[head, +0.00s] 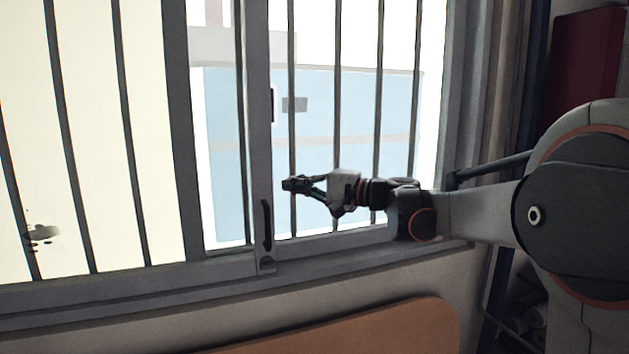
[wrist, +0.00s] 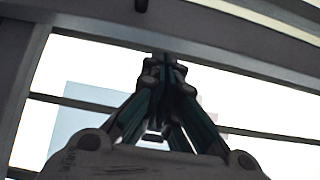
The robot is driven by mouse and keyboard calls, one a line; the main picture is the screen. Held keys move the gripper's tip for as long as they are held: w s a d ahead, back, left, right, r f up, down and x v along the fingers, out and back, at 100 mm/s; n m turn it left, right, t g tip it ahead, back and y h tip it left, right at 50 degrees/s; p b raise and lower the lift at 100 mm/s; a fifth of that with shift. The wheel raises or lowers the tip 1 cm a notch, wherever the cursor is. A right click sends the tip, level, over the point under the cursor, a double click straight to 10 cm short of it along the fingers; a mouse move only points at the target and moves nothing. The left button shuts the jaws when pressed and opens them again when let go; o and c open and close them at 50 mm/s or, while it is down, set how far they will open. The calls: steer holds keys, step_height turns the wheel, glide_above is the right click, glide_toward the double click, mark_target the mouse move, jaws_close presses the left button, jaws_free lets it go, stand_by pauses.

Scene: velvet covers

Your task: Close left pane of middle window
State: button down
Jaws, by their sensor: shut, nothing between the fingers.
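A grey-framed window with dark vertical bars fills the left and middle of the head view. A vertical pane stile (head: 259,130) carries a dark recessed handle (head: 267,225) near its bottom. Another upright frame member (head: 181,130) stands to its left, with a strip of view between them. My gripper (head: 290,184) is shut and empty, pointing left, just right of the stile in the picture. I cannot tell whether it touches the pane. In the wrist view my gripper (wrist: 163,68) has its fingertips together, overlapping a grey frame member (wrist: 220,55).
The window sill (head: 130,300) runs along the bottom of the frame. A brown rounded panel (head: 370,328) is below it. A dark red object (head: 585,60) is at the upper right. Dark bars (head: 337,100) are close around my gripper in the picture.

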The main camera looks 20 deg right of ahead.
mark_target(220, 191)
steer(key=shift+a, duration=0.65)
steer(key=shift+s+a, duration=0.1)
steer(key=a+b, duration=0.1)
steer(key=a, duration=1.5)
steer(key=shift+b, duration=0.4)
steer(key=shift+d, duration=0.1)
